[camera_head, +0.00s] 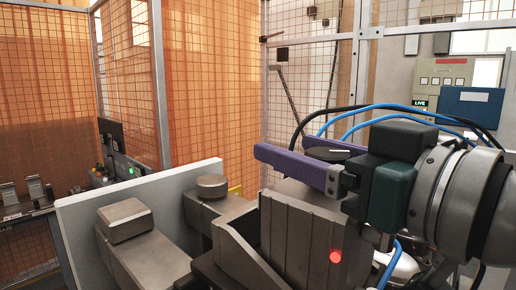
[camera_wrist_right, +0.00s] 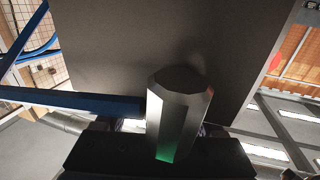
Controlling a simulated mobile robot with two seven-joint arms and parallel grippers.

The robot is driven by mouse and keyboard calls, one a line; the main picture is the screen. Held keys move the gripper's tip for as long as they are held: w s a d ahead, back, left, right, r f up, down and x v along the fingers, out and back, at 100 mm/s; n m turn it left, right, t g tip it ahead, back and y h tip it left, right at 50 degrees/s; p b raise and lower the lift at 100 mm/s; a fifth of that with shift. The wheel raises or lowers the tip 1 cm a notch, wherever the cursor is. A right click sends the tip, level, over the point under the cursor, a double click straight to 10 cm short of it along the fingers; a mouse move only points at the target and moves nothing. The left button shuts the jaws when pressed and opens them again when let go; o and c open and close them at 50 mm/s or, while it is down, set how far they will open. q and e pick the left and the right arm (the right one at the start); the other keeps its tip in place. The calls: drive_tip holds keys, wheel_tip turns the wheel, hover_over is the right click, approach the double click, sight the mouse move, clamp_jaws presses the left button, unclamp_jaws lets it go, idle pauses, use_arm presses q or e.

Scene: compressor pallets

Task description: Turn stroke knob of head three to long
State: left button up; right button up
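My right gripper (camera_head: 285,150) reaches in from the right in the head view. Its two long purple fingers point left and stand apart, with the dark flat round top of a knob (camera_head: 327,155) between them. I cannot tell whether the fingers touch it. Below is a grey ribbed compressor head (camera_head: 285,235) with a lit red lamp (camera_head: 335,257). The right wrist view shows a grey faceted post (camera_wrist_right: 180,110) with a green glint low on its face; I cannot tell whether it is the same knob. No long or short marking is readable. My left gripper is out of view.
To the left are a grey block with a square cap (camera_head: 124,220) and another with a round cap (camera_head: 212,185). A pale upright panel (camera_head: 80,225) stands behind them. Mesh fencing (camera_head: 215,80) closes the back. Blue and black cables (camera_head: 400,108) arch over my right wrist.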

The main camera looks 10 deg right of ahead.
drive_tip(key=shift+o, duration=0.6)
drive_tip(key=shift+s+d+f, duration=0.1)
drive_tip(key=shift+s, duration=0.1)
drive_tip(key=v, duration=0.1)
drive_tip(key=b+v, duration=0.2)
drive_tip(key=v, duration=0.1)
drive_tip(key=shift+f, duration=0.25)
drive_tip(key=shift+r+p+v, duration=0.15)
drive_tip(key=shift+p+v, duration=0.4)
drive_tip(key=shift+v, duration=0.85)
drive_tip(key=shift+r+p+v, duration=0.2)
drive_tip(key=shift+p+v, duration=0.3)
drive_tip(key=shift+v, duration=0.85)
